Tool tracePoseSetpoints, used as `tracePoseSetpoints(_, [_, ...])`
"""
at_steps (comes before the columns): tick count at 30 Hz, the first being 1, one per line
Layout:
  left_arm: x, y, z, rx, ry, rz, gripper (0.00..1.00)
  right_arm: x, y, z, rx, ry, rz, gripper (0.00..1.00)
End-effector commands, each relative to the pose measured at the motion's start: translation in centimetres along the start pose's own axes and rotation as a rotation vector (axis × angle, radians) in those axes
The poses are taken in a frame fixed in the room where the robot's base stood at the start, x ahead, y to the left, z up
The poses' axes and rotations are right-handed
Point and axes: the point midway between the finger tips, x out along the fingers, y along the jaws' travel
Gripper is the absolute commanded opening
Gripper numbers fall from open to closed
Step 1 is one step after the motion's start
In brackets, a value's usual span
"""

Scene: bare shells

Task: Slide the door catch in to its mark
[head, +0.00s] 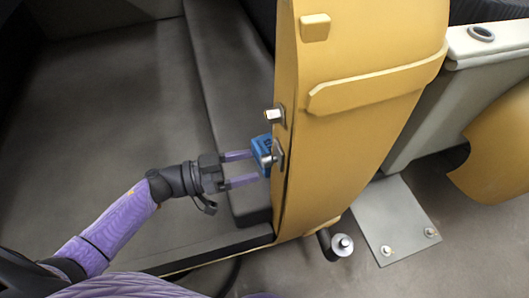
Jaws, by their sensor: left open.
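The door catch shows as a blue block (261,155) with a grey metal part, at the left edge of the yellow door panel (350,110). My left gripper (251,167) comes in from the left with its two purple fingers apart. One fingertip is near the upper side of the blue block and the other near its lower side. I cannot tell whether either finger touches it. The mark is not clear to me in this view. My right gripper is out of view.
A small metal bracket (274,115) sticks out above the catch on the same edge. A grey step (225,80) runs along behind my gripper. A grey plate (396,222) with bolts and a round metal post (342,244) lie at lower right. The dark floor at left is clear.

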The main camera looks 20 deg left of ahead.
Motion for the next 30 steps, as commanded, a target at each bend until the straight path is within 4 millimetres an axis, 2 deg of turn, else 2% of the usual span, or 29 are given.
tracePoseSetpoints(3, [2.2,-0.1,0.0,0.001,0.003,-0.001,0.76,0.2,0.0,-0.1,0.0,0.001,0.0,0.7])
tracePoseSetpoints(6, [3.2,-0.1,0.0,-0.001,0.001,-0.002,0.76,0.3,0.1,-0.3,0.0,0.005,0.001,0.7])
tracePoseSetpoints(14, [3.6,-0.1,0.0,0.0,0.0,-0.003,0.76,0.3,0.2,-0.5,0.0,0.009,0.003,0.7])
tracePoseSetpoints(17, [3.6,-0.1,0.0,0.0,0.0,-0.003,0.59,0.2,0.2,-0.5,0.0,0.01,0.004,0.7])
tracePoseSetpoints(25, [3.5,-0.1,0.0,0.0,0.0,-0.004,0.02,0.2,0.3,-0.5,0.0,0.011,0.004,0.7])
tracePoseSetpoints(30, [3.5,-0.1,0.0,0.0,0.0,-0.004,0.0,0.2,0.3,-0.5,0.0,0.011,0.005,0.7])
